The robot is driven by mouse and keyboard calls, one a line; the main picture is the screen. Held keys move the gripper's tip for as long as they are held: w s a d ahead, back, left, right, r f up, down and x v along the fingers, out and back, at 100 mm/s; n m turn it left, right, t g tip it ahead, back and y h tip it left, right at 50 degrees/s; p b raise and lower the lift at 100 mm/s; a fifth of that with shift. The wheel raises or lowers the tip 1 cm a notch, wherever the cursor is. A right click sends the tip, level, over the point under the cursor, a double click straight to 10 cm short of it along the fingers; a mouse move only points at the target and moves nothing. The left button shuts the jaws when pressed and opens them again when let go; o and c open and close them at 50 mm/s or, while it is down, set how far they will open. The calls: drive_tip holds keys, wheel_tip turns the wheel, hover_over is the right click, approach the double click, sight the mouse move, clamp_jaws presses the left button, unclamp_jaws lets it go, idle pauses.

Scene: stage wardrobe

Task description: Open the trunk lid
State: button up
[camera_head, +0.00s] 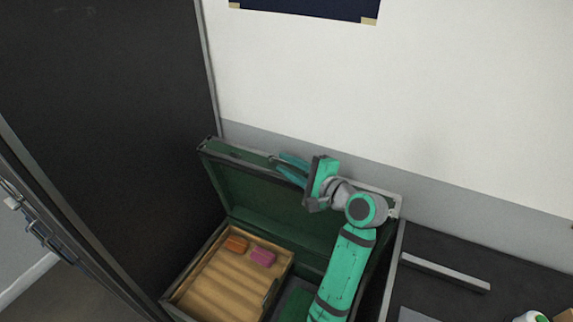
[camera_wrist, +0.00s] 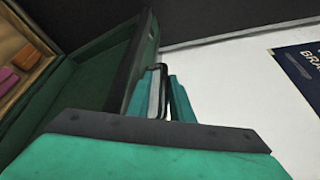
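The green trunk has its lid (camera_head: 255,197) raised, standing steeply up near the wall behind it. The lid's inner side and dark rim also show in the wrist view (camera_wrist: 92,80). My gripper (camera_head: 279,162) is at the lid's upper edge. In the wrist view its teal fingers (camera_wrist: 166,97) lie close together on either side of a dark handle loop (camera_wrist: 158,75) at the lid's edge. How firmly the fingers press on the handle is hard to see. My arm hides the right part of the lid and trunk.
Inside the trunk, a wooden tray (camera_head: 207,292) holds an orange block (camera_head: 236,244) and a pink block (camera_head: 262,257). A dark panel (camera_head: 110,120) stands at the left. A dark surface (camera_head: 440,250) with a grey bar (camera_head: 445,272) lies at the right. A dark poster (camera_wrist: 303,70) hangs on the wall.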

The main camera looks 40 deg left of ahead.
drive_tip(key=shift+s, duration=0.2)
drive_tip(key=v, duration=1.1)
drive_tip(key=shift+w, duration=0.2)
drive_tip(key=shift+f, duration=0.1)
